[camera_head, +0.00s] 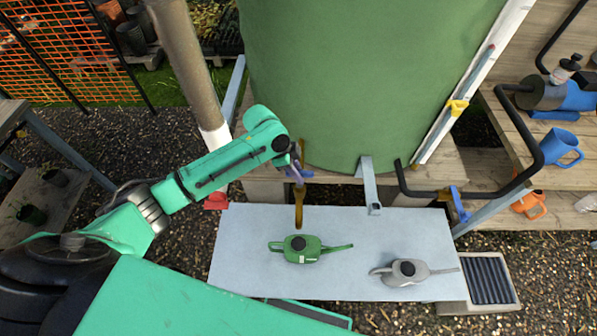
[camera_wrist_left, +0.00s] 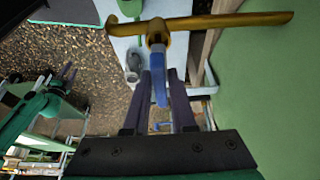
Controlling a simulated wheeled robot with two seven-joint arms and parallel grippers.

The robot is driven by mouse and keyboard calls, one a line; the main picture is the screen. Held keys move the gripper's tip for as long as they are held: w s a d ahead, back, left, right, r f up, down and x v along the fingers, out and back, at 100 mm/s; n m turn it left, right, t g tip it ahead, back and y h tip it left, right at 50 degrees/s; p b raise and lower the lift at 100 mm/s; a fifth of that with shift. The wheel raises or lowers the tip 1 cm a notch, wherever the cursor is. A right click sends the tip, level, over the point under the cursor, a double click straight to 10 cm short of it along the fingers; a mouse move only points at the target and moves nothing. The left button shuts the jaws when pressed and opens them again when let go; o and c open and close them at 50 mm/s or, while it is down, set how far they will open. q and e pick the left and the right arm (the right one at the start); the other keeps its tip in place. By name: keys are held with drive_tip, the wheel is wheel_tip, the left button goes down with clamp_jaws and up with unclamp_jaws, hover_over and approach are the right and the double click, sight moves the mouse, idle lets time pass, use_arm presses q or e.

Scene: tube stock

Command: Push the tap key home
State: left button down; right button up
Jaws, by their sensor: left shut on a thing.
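A brass tap (camera_head: 299,212) shows in front of the big green tank (camera_head: 350,70), its pipe running down over the pale board in the head view. In the left wrist view the brass tap (camera_wrist_left: 225,20) lies across the top, with a blue tap key (camera_wrist_left: 159,90) at its middle. My left gripper (camera_head: 298,174) is at the tap. In the wrist view its two dark fingers (camera_wrist_left: 158,78) stand on either side of the blue key and are shut on it. How deep the key sits in the tap cannot be told. My right gripper is not in view.
A green watering can (camera_head: 302,249) and a grey watering can (camera_head: 407,271) stand on the pale board (camera_head: 240,275). A grey bracket (camera_head: 370,185) and a bent black pipe (camera_head: 425,193) are right of the tap. A thick post (camera_head: 188,65) stands left of the tank.

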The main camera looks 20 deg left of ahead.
use_arm(q)
drive_tip(key=shift+r, duration=0.1)
idle(0.6)
drive_tip(key=shift+p, duration=0.3)
drive_tip(key=shift+f+b, duration=0.65)
drive_tip(key=shift+f, duration=0.55)
drive_tip(key=shift+p, duration=0.3)
idle(0.3)
drive_tip(key=shift+f+b, duration=0.4)
drive_tip(key=shift+f, duration=0.25)
idle(0.4)
drive_tip(key=shift+p, duration=0.3)
idle(0.6)
drive_tip(key=c, duration=0.7)
unclamp_jaws()
